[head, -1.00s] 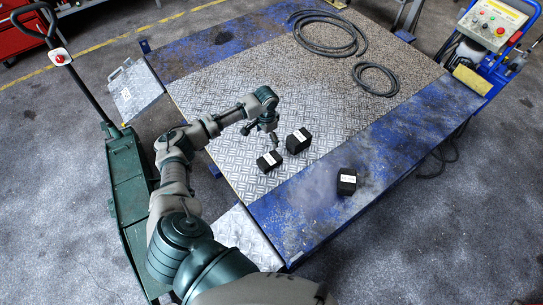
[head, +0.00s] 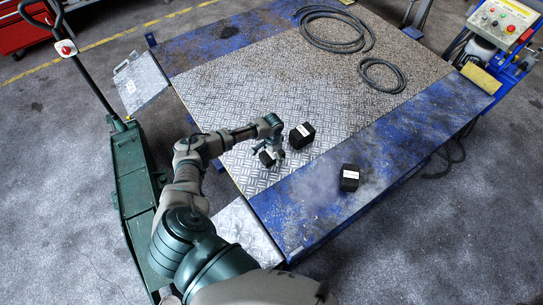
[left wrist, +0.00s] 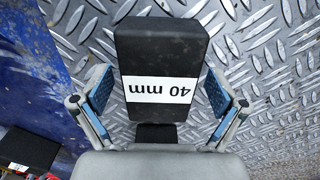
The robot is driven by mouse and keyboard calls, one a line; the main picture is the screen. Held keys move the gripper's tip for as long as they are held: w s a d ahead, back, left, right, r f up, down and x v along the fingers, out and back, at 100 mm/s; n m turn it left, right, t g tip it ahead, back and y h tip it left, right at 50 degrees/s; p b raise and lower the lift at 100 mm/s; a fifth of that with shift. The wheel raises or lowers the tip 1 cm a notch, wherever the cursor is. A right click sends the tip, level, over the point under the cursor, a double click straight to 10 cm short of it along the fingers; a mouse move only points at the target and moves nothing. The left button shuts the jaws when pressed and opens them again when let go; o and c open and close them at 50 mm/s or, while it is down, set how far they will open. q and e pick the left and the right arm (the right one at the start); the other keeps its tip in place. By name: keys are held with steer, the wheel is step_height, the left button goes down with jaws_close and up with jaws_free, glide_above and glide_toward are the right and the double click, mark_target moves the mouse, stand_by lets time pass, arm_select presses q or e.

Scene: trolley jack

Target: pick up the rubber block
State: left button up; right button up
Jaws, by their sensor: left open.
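Three black rubber blocks with white labels show in the head view. The nearest-left block (head: 267,158) is on the steel tread plate, partly hidden by my left gripper (head: 272,150). In the left wrist view this block (left wrist: 160,55) has a white "40 mm" label, upside down in the picture. It lies between the spread blue-padded fingers of my left gripper (left wrist: 160,98), with a gap on each side. A second block (head: 301,136) stands just to the right on the tread plate. A third block (head: 349,178) is on the blue border. My right gripper is out of view.
Coiled black hoses (head: 335,28) lie at the back of the platform. A green trolley jack (head: 135,180) with a long handle stands at left. A control panel (head: 503,22) stands at back right. The middle of the tread plate is clear.

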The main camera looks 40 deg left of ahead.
arm_select(q)
steer(key=shift+d+r, duration=0.15)
steer(key=shift+d, duration=0.25)
steer(key=shift+c, duration=0.9)
steer(key=shift+a, duration=0.1)
steer(key=c, duration=0.4)
steer(key=shift+s+a, duration=0.1)
steer(key=shift+a, duration=0.3)
steer(key=c, duration=0.8)
steer(key=shift+a+f, duration=0.15)
steer(key=shift+f, duration=0.05)
steer(key=shift+c, duration=0.7)
steer(key=shift+d, duration=0.2)
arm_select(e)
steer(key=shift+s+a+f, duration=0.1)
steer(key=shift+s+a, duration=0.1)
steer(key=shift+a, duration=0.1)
